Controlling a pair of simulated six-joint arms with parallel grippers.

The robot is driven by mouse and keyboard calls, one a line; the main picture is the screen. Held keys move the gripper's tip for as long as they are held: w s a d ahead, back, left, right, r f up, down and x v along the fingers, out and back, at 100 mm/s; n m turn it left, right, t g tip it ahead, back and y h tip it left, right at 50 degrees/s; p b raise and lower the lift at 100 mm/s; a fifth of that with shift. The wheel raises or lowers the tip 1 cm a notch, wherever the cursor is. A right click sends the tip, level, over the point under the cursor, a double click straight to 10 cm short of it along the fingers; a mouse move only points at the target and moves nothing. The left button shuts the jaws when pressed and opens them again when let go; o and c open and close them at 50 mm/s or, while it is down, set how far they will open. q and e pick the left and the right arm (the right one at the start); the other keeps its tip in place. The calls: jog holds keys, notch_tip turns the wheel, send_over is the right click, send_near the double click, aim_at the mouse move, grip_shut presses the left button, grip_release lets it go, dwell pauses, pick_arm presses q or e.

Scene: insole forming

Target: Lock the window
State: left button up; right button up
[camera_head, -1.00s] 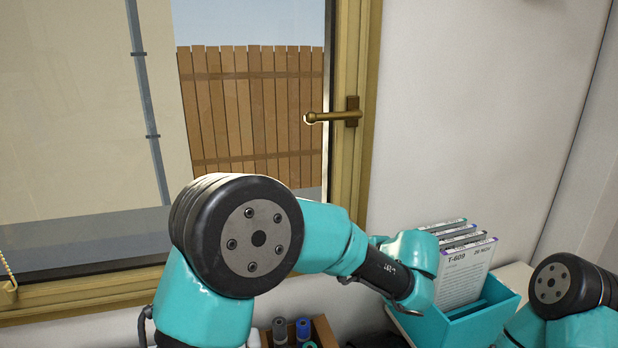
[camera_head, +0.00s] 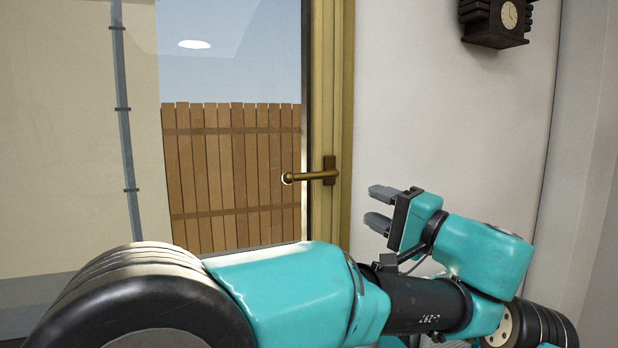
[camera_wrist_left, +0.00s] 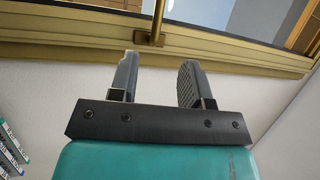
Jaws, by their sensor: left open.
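The window (camera_head: 328,80) has a gold-brown frame, with a bronze lever handle (camera_head: 312,177) on its right-hand side. The lever lies horizontal and points left. My left gripper (camera_head: 374,207) is open and empty, to the right of the handle and a little lower, with its fingers pointing left. They are apart from the handle. In the left wrist view the open fingers (camera_wrist_left: 158,75) point up toward the gold-brown frame, and the handle (camera_wrist_left: 152,35) shows beyond them, nearer the left finger. My right gripper is not in view.
A dark clock (camera_head: 497,20) hangs on the pale wall at the upper right. A wooden fence (camera_head: 232,170) stands outside the glass. The wall between handle and clock is clear. Several upright cards (camera_wrist_left: 10,145) show at the left edge of the wrist view.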

aim_at(312, 177)
pick_arm(q)
jog(key=x, duration=1.7)
grip_shut()
